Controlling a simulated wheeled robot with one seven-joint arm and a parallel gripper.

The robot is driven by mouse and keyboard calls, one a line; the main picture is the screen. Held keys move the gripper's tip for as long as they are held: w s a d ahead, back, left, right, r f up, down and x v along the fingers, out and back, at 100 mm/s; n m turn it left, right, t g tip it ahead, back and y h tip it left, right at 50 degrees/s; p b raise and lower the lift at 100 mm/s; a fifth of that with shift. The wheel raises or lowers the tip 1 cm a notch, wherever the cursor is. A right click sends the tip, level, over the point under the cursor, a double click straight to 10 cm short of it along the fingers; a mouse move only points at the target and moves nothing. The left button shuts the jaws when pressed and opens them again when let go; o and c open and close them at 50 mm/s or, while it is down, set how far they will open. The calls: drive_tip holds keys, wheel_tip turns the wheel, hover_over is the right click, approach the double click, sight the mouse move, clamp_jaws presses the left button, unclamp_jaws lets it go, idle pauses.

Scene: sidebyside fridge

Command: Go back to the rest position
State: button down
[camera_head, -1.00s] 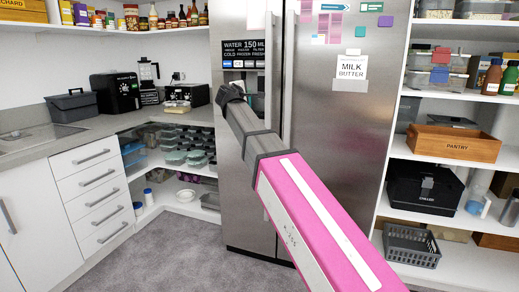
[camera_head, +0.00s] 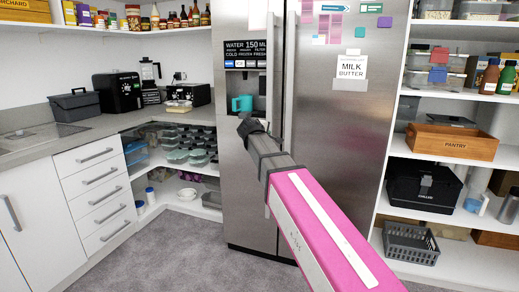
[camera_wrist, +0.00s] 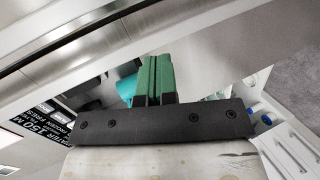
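The side-by-side fridge (camera_head: 335,135) stands shut in the middle of the head view. A teal mug (camera_head: 242,103) sits in the dispenser recess of its left door; part of a teal thing, likely this mug, also shows behind the fingers in the wrist view (camera_wrist: 126,88). My gripper (camera_head: 245,122) is in front of the left door, just below the mug in the picture and apart from it. In the wrist view its green fingers (camera_wrist: 155,76) lie side by side with nothing visible between them. My pink arm hides part of the lower fridge.
The counter (camera_head: 115,125) with drawers runs along the left. Open pantry shelves (camera_head: 455,98) with a wooden pantry box (camera_head: 452,145) and a grey basket (camera_head: 411,243) stand close on the right. Grey floor (camera_head: 165,255) is clear at front left.

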drive_tip(key=s+d+f+m+g+y, duration=0.15)
drive_tip(key=s+d+f, duration=0.25)
drive_tip(key=f, duration=0.5)
drive_tip(key=s+d+f+m+g, duration=0.3)
drive_tip(key=s+d+f, duration=0.1)
drive_tip(key=f, duration=0.4)
drive_tip(key=s+d+f+m+g+y, duration=0.1)
drive_tip(key=s+d+f+m+g, duration=0.2)
drive_tip(key=f, duration=0.6)
drive_tip(key=s+d+f+m+g+y, duration=0.2)
drive_tip(key=s+f, duration=0.5)
drive_tip(key=s, duration=0.2)
drive_tip(key=s+d+f+m+g+y, duration=0.1)
drive_tip(key=s+d+f+m+g, duration=0.1)
drive_tip(key=s+f, duration=0.6)
drive_tip(key=shift+s+d+f+m+g+y, duration=0.2)
drive_tip(key=shift+s+d+m+g+y, duration=0.15)
drive_tip(key=shift+s+d+g, duration=0.25)
